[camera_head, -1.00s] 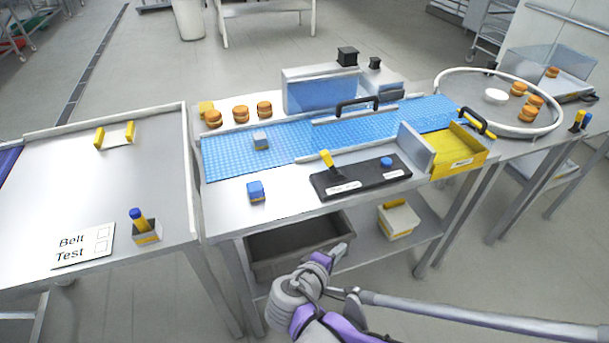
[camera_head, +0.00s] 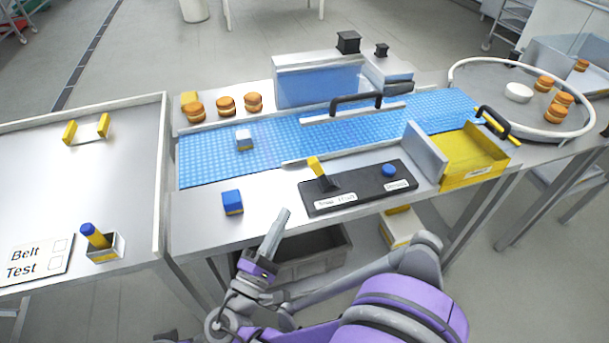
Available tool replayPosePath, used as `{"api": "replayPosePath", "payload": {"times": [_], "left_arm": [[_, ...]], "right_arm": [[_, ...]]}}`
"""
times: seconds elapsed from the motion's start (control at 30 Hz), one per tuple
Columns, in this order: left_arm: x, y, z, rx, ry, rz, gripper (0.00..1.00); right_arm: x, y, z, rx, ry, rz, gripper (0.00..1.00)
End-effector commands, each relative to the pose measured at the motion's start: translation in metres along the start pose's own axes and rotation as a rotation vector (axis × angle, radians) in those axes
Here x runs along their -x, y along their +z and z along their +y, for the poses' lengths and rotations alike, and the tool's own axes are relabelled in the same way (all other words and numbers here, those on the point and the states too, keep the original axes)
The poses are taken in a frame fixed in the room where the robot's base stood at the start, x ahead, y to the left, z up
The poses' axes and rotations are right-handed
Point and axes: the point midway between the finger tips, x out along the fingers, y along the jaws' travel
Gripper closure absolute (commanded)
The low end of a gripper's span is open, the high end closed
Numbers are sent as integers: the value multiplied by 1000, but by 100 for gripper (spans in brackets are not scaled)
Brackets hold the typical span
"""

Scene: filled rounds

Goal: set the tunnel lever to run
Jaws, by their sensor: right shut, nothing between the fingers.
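The lever (camera_head: 316,167) has a yellow handle and a black base. It sits on the left part of a black control panel (camera_head: 350,192) and leans back and slightly left. White labels (camera_head: 334,201) lie in front of it, too small to read surely. A blue button (camera_head: 389,170) is at the panel's right part. My right gripper (camera_head: 280,222) is shut and empty at the front edge of the conveyor table. It points up, left of and nearer than the lever, not touching it. My left gripper is not in view.
A blue block (camera_head: 232,202) lies on the table near my gripper. A yellow bin (camera_head: 470,155) stands right of the panel. A grey crate (camera_head: 310,258) is below.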

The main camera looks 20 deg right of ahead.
Motion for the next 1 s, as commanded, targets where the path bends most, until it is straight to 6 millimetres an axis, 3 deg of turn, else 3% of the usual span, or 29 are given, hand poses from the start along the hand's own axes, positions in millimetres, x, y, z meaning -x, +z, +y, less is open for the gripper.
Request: {"api": "replayPosePath", "payload": {"times": [0.37, 0.73, 1.0], "left_arm": [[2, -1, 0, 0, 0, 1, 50], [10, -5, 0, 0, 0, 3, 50], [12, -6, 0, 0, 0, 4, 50]], "right_arm": [[-11, 0, 0, 0, -2, -1, 100], [-76, 1, 0, 1, -3, -4, 100], [-100, 0, -1, 0, -3, 0, 100]]}}
